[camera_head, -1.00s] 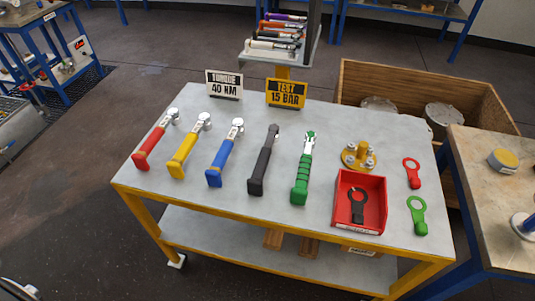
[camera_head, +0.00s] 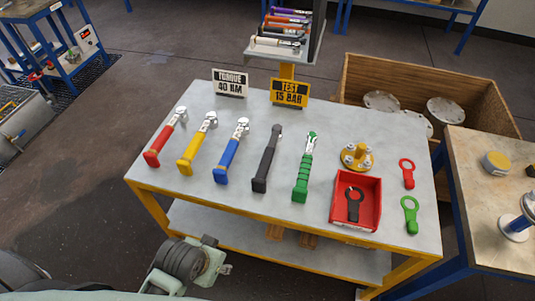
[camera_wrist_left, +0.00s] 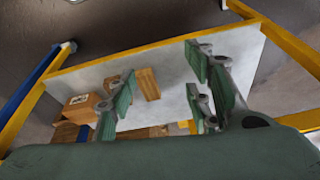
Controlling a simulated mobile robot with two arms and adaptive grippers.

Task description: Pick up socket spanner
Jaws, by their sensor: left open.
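Several hand tools lie in a row on the grey tabletop in the head view. A red-handled (camera_head: 164,138), a yellow-handled (camera_head: 197,144) and a blue-handled tool (camera_head: 231,150) have silver heads. A black-handled tool (camera_head: 267,159) and a green-handled tool (camera_head: 304,168) lie to their right. I cannot tell which is called the socket spanner. My left gripper (camera_wrist_left: 162,96) is open and empty in the left wrist view, its fingers in front of the table's lower shelf. The head view shows part of my left arm at the bottom, but not the fingertips. My right gripper is not in view.
A red tray (camera_head: 357,214) holds a black ring tool. A yellow flange (camera_head: 356,157) and red (camera_head: 407,173) and green (camera_head: 410,214) ring tools lie nearby. Signs and a tool rack (camera_head: 287,45) stand behind. Wooden blocks (camera_wrist_left: 148,84) and a box (camera_wrist_left: 84,108) are on the lower shelf.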

